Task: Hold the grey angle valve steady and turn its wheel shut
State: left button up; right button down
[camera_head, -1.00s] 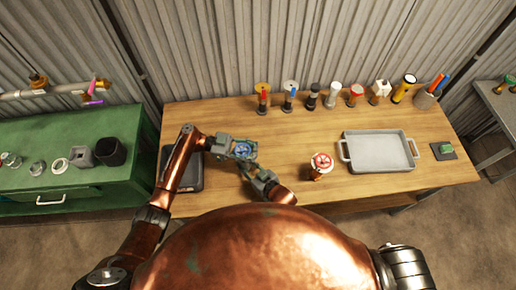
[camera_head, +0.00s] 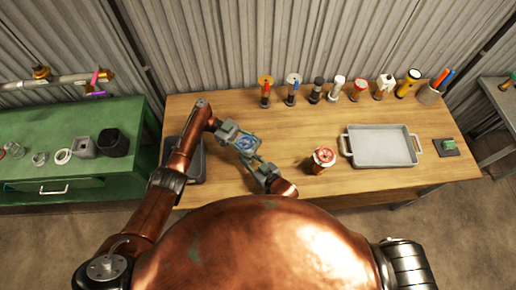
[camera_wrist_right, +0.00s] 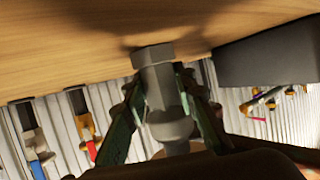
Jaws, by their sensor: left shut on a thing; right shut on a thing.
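The grey angle valve (camera_wrist_right: 165,95) stands between the green fingers of my right gripper (camera_wrist_right: 165,118) in the right wrist view, its hexagonal end beyond the fingertips. My left gripper (camera_head: 240,140) comes in from the upper left and is shut on the wheel. My right gripper (camera_head: 255,160) reaches in from the lower right and is shut on the valve body. The grippers hide most of the body in the head view.
A dark tray (camera_head: 197,165) lies left under my left arm. Several valves and tools line the table's back edge. A green cabinet (camera_head: 60,180) stands at left.

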pick_arm(q)
jog(key=shift+a+f, duration=0.15)
jog(key=shift+f, duration=0.1)
jog(key=o, duration=0.9)
jog(key=shift+s, duration=0.1)
jog(key=shift+c, duration=0.2)
jog(key=o, duration=0.6)
jog(key=shift+r, duration=0.15)
jog(key=shift+r, duration=0.15)
notch_tip(320, 180, up, 10)
jog(key=shift+f, duration=0.1)
jog(key=shift+c, duration=0.3)
